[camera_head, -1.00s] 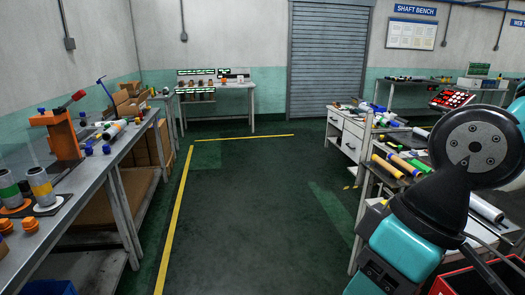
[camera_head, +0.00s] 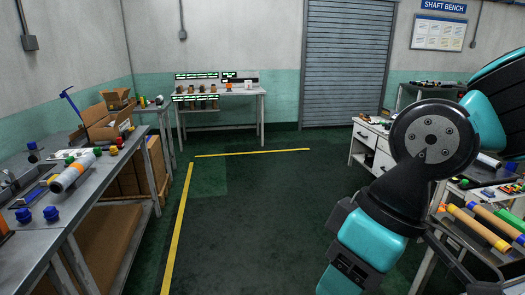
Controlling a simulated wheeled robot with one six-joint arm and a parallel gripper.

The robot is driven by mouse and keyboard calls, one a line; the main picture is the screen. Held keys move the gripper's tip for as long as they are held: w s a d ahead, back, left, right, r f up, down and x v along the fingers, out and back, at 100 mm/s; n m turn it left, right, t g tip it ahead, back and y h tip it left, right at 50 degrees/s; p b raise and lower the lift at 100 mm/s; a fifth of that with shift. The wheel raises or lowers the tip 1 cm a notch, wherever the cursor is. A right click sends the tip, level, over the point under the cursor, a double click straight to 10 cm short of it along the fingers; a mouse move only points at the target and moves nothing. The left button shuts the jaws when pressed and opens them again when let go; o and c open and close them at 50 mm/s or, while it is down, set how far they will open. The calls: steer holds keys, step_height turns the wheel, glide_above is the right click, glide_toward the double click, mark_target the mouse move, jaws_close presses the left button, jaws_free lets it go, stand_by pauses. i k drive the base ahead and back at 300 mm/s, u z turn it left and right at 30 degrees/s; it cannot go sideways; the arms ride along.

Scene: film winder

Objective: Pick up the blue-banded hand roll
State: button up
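I cannot clearly pick out a roll with a blue band. A thick white roll (camera_head: 72,174) with an orange band lies slanted on the left bench; at this size I cannot tell whether it has a blue band. On the right bench lie a tan roll (camera_head: 478,228) and, beside it, a roll with blue on it (camera_head: 494,220), partly cut off by the frame edge. My arm crosses the right side of the view and hides part of that bench. My gripper is not in view, so I cannot see its state.
The left bench (camera_head: 112,172) holds open cardboard boxes (camera_head: 106,120) and blue knobs (camera_head: 50,213). A small table (camera_head: 222,92) with several spools stands at the back wall. White drawers (camera_head: 384,163) stand at right. The green floor between is clear, marked with yellow lines.

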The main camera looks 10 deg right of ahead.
mark_target(491, 162)
steer(key=z, duration=0.3)
steer(key=i, duration=2.05)
steer(key=z, duration=1.15)
steer(key=i, duration=1.55)
steer(key=z, duration=0.65)
